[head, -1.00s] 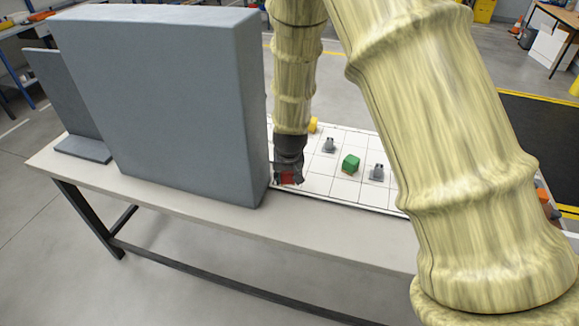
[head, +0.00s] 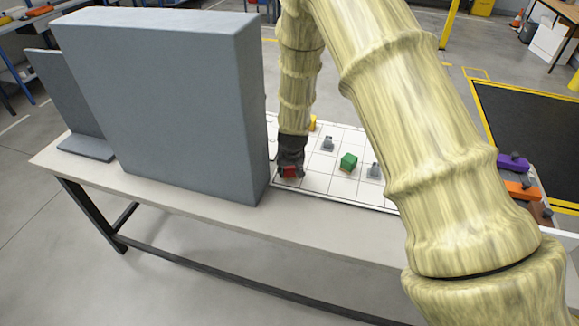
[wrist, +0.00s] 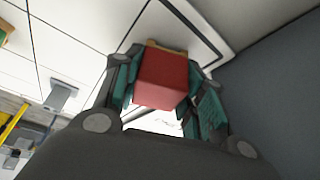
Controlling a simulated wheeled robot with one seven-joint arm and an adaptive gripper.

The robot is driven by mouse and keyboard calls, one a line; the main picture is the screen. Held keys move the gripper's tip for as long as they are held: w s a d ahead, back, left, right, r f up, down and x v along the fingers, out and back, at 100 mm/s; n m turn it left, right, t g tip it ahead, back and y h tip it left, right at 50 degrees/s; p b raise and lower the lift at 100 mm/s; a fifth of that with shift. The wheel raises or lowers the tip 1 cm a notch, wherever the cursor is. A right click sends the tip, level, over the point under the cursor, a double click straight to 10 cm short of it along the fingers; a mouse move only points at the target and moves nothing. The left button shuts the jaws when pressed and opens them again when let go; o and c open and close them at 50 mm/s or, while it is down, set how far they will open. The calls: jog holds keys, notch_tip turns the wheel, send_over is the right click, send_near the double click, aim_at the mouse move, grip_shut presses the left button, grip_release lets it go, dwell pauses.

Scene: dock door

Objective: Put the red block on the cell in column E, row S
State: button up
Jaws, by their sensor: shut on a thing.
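The red block (head: 290,172) is held in my gripper (head: 290,166), low over the near left part of the white grid board (head: 318,183). In the wrist view the red block (wrist: 163,80) sits between the two fingers of my gripper (wrist: 160,88). An orange-brown strip shows just beyond the block; I cannot tell what it belongs to. Whether the block touches the board is unclear. Column and row letters cannot be read, and my arm hides part of the board.
A big grey panel (head: 165,110) stands on the table (head: 230,217) just left of my gripper. On the board are a green block (head: 348,161), grey pieces (head: 327,143) and a yellow piece (head: 312,123). Purple (head: 513,162) and orange (head: 522,190) pieces lie at the right.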

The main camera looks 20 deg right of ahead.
jog(key=shift+f, duration=0.15)
jog(key=o, duration=1)
jog(key=shift+b+v, duration=1.25)
jog(key=shift+v, duration=4.95)
